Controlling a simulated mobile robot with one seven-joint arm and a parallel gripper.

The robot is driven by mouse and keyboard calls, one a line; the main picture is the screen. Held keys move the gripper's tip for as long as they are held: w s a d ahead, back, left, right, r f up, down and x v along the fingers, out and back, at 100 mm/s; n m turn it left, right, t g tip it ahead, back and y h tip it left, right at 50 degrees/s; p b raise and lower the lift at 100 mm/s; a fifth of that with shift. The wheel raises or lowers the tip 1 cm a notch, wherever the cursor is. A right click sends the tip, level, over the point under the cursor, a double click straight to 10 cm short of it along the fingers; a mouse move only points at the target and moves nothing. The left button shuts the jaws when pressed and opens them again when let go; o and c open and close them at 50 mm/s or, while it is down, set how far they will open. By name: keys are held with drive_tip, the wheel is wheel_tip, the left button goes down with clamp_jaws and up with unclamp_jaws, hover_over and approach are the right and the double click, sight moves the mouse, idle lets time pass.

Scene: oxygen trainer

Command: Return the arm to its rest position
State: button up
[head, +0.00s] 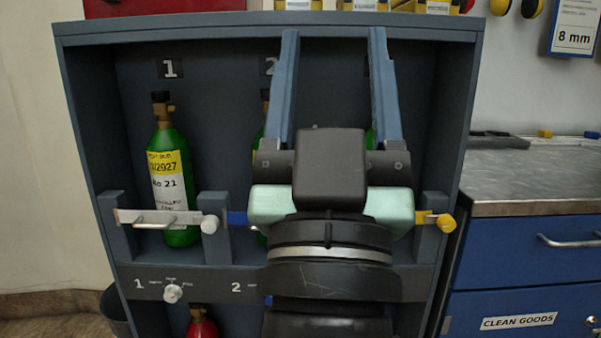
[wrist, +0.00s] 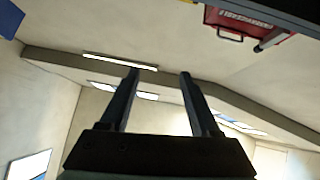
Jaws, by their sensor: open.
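My gripper (head: 333,45) stands upright in front of the cylinder cabinet in the head view, its two blue-grey fingers apart with nothing between them. In the wrist view my gripper (wrist: 158,75) is also open and empty, with the ceiling and upper walls behind it. My arm's wrist and gripper body hide the middle and right of the cabinet (head: 84,150).
A green cylinder (head: 170,185) stands in bay 1 behind a grey latch bar (head: 160,219). Other green cylinders are mostly hidden behind my arm. A red cylinder (head: 201,325) shows below. A metal-topped bench (head: 535,180) with blue drawers stands at right.

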drive_tip(key=s+a+r+y+p, duration=0.2)
drive_tip(key=s+r+p, duration=0.2)
drive_tip(key=r, duration=0.4)
wheel_tip(320, 180, up, 35)
drive_tip(key=p, duration=3.4)
drive_tip(key=shift+a+n+t+p, duration=0.2)
drive_tip(key=shift+n+t+p, duration=0.1)
drive_tip(key=shift+p, duration=0.1)
